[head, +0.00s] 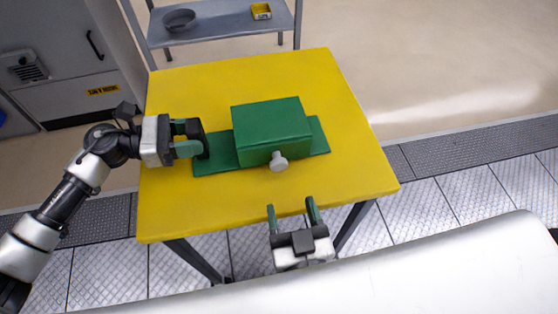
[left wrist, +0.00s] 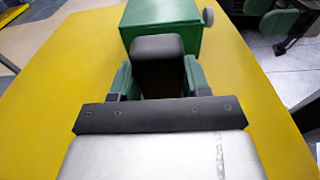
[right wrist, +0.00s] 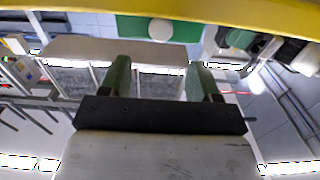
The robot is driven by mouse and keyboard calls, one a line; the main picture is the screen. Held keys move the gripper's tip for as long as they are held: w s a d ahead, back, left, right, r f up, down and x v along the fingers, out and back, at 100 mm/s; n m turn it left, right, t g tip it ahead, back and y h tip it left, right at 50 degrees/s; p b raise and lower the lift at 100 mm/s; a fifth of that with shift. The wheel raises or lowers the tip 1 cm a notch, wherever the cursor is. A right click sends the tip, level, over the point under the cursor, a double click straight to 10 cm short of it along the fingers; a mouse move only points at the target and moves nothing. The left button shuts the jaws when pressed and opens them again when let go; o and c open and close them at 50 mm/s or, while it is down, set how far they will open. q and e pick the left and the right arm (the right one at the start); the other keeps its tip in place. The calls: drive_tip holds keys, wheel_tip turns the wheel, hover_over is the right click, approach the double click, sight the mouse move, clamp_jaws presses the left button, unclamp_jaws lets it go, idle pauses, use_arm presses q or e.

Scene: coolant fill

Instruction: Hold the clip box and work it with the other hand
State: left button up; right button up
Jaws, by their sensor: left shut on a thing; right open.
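The clip box (head: 271,130) is a green box on a flat green base plate (head: 222,151), lying on the yellow table. A light grey knob (head: 278,162) sticks out of its front face; it also shows in the right wrist view (right wrist: 161,29). At the plate's left end is a black upright grip (left wrist: 157,55). My left gripper (head: 190,138) is shut on this grip, which hides much of its lower part. My right gripper (head: 291,212) is open and empty near the table's front edge, in front of the knob and apart from it.
The yellow table (head: 350,170) is otherwise bare, with free room around the box. Behind it a grey shelf (head: 222,28) holds a dark bowl (head: 179,19) and a small yellow bin (head: 261,11). A grey cabinet (head: 60,60) stands at the back left.

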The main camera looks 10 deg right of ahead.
sight(280, 167)
drive_tip(key=w, duration=1)
drive_tip(key=shift+w, duration=0.2)
